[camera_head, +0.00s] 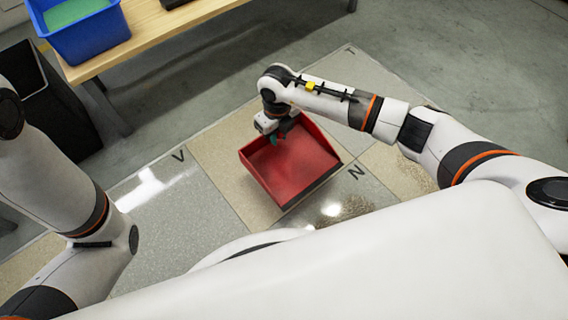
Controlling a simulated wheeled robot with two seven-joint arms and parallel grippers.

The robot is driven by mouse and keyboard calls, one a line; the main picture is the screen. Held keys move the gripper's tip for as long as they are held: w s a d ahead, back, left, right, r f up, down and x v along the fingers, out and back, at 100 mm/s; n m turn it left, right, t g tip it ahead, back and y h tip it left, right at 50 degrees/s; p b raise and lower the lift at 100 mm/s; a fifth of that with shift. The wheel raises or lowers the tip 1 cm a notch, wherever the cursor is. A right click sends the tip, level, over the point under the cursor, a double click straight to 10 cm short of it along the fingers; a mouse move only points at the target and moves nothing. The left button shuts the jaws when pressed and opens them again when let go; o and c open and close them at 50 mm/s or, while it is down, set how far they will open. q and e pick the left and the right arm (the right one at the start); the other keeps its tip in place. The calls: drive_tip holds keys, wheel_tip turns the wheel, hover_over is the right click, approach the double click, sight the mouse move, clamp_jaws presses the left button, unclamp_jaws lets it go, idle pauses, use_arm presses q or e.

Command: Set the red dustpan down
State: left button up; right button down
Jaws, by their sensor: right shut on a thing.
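The red dustpan (290,164) is in the middle of the head view, over the tiled floor. Its open lip faces down and right in the picture, toward my body. I cannot tell whether the dustpan touches the floor. My left arm comes in at the left edge, but its gripper is out of view.
A wooden table (160,27) with a blue bin (84,36) holding something green stands at the upper left. A black bin (48,112) is on the floor beside it. Floor tiles (160,195) marked with letters lie around the dustpan. A speckled brown patch (347,207) lies near its lip.

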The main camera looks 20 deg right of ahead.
sight(278, 148)
wheel_tip(278, 148, down, 9)
drive_tip(key=b, duration=0.6)
drive_tip(key=shift+r, duration=0.35)
drive_tip(key=shift+f, duration=0.2)
drive_tip(key=c, duration=1.3)
unclamp_jaws()
drive_tip(key=shift+o, duration=0.2)
drive_tip(key=shift+r, duration=0.15)
